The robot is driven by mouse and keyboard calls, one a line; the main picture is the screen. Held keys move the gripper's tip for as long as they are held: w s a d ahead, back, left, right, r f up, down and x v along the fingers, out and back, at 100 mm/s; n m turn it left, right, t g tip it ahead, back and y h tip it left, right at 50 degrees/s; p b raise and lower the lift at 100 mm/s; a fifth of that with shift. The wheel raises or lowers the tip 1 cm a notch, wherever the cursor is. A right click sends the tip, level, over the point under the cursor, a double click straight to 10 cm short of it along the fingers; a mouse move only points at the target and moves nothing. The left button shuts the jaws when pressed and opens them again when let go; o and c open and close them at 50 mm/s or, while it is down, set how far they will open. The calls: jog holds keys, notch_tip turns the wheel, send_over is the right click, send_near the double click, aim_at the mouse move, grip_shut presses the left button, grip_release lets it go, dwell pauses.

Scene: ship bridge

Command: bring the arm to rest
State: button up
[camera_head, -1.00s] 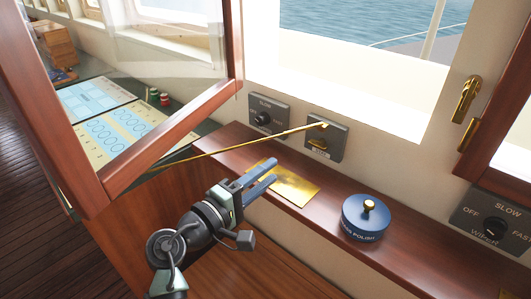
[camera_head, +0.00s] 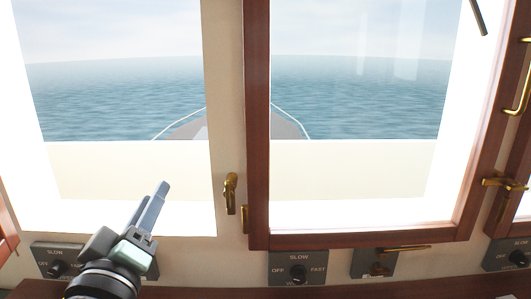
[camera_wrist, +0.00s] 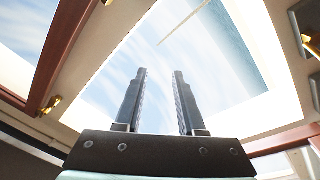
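My gripper (camera_head: 160,188) is raised in front of the left window opening in the head view, with its fingers pointing up and slightly right. In the wrist view my gripper (camera_wrist: 159,72) shows two dark fingers standing apart with a clear gap between them. It is open and holds nothing. Sky and window frames lie beyond the fingertips.
A wooden-framed window (camera_head: 257,120) stands right of my arm. A brass handle (camera_head: 230,193) is on the post between the openings. Wiper switch panels (camera_head: 298,268) line the wall below, above a wooden ledge (camera_head: 220,292). The air around the gripper looks clear.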

jog(key=s+d+r+m+t+p, duration=0.1)
jog(key=s+d+r+m+t, duration=0.1)
jog(key=d+r, duration=0.4)
jog(key=s+d+r+m+t+p, duration=0.2)
jog(key=s+d+r, duration=0.4)
jog(key=r, duration=0.7)
jog(key=s+d+r+m+t+h+p, duration=0.1)
jog(key=s+d+r+m+t+p, duration=0.1)
jog(key=r, duration=0.8)
jog(key=s+d+m+t, duration=0.1)
jog(key=s+d+m, duration=0.1)
jog(key=s+d, duration=0.1)
jog(key=shift+s+d+m+t, duration=0.3)
jog(key=shift+d+m, duration=0.1)
jog(key=shift+d, duration=0.25)
jog(key=shift+s, duration=0.1)
